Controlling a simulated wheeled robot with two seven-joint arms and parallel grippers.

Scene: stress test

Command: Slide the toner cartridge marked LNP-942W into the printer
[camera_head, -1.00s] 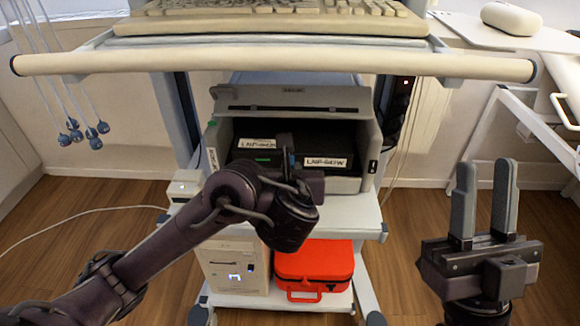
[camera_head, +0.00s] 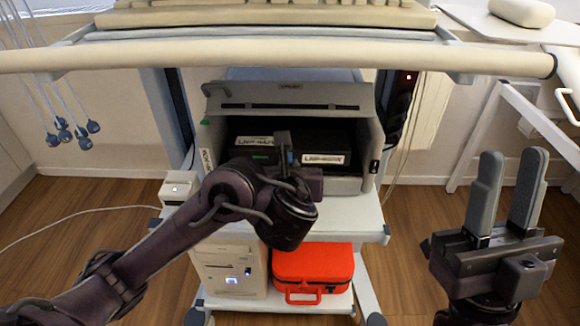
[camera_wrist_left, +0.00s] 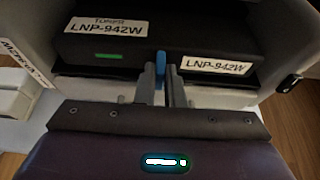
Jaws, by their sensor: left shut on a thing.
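The toner cartridge (camera_head: 310,141) is a dark box in the front opening of the printer (camera_head: 374,139). In the left wrist view the cartridge (camera_wrist_left: 130,50) shows LNP-942W labels on its top and front, and a green mark. A blue tab (camera_wrist_left: 160,67) stands at its front. My left gripper (camera_head: 286,150) is shut on the cartridge at this tab; its fingers (camera_wrist_left: 166,85) hide part of the front. How deep the cartridge sits is hard to tell. My right gripper (camera_head: 510,160) is open and empty, off to the right.
The printer's front flap (camera_head: 290,95) is raised above the opening. A pale rail (camera_head: 280,56) crosses above it. The printer stands on a cart shelf (camera_head: 350,217), with a red case (camera_head: 313,270) and a white box (camera_head: 230,267) below. Floor is clear beside the cart.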

